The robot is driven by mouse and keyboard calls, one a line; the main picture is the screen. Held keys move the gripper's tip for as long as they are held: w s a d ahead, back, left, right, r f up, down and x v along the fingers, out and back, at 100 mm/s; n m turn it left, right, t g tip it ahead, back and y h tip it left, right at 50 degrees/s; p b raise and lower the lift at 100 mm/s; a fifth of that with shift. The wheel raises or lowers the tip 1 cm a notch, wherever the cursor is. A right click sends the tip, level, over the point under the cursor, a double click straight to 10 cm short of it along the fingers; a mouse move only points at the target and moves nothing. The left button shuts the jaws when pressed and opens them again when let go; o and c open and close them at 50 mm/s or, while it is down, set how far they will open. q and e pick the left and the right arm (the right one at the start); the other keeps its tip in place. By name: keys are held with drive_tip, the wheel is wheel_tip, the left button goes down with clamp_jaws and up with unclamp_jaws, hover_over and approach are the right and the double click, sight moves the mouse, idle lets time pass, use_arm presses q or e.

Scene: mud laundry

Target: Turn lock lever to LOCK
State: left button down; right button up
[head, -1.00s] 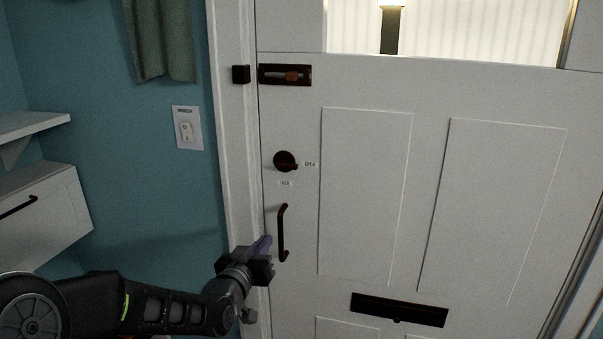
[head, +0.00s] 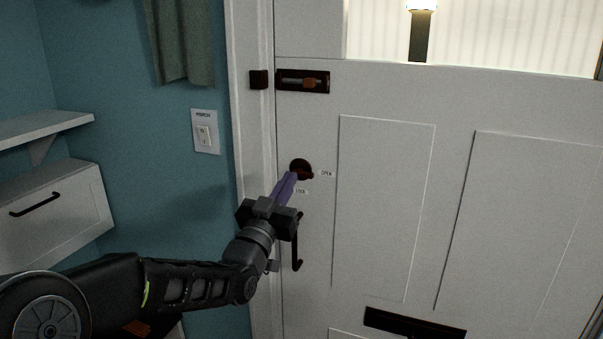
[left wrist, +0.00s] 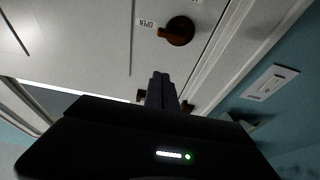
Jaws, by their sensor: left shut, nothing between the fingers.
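The lock lever (head: 300,169) is a dark red-brown round knob with a short arm on the white door. Its arm points right, towards the OPEN label (head: 326,174). The LOCK label (head: 301,191) sits just below it. My left gripper (head: 288,181) is shut and empty, its purple fingers pointing up at the lower left of the lever and overlapping it in the head view. In the left wrist view the lever (left wrist: 180,31) shows whole, with a gap between it and the shut fingertips (left wrist: 161,77). My right gripper is not in view.
A dark pull handle (head: 297,246) is below the lever, partly behind my left gripper. A slide bolt (head: 303,81) is above, and a mail slot (head: 414,325) is low on the door. A light switch (head: 205,132) and white cabinet (head: 62,210) are to the left.

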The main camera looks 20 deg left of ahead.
sight(303, 173)
use_arm(q)
drive_tip(key=w+p, duration=0.1)
drive_tip(key=w, duration=0.1)
drive_tip(key=w+p, duration=0.1)
drive_tip(key=w, duration=0.2)
drive_tip(key=w+p, duration=0.2)
drive_tip(key=w, duration=0.1)
drive_tip(key=shift+a+f, duration=0.15)
drive_tip(key=shift+a, duration=0.15)
drive_tip(key=shift+f, duration=0.45)
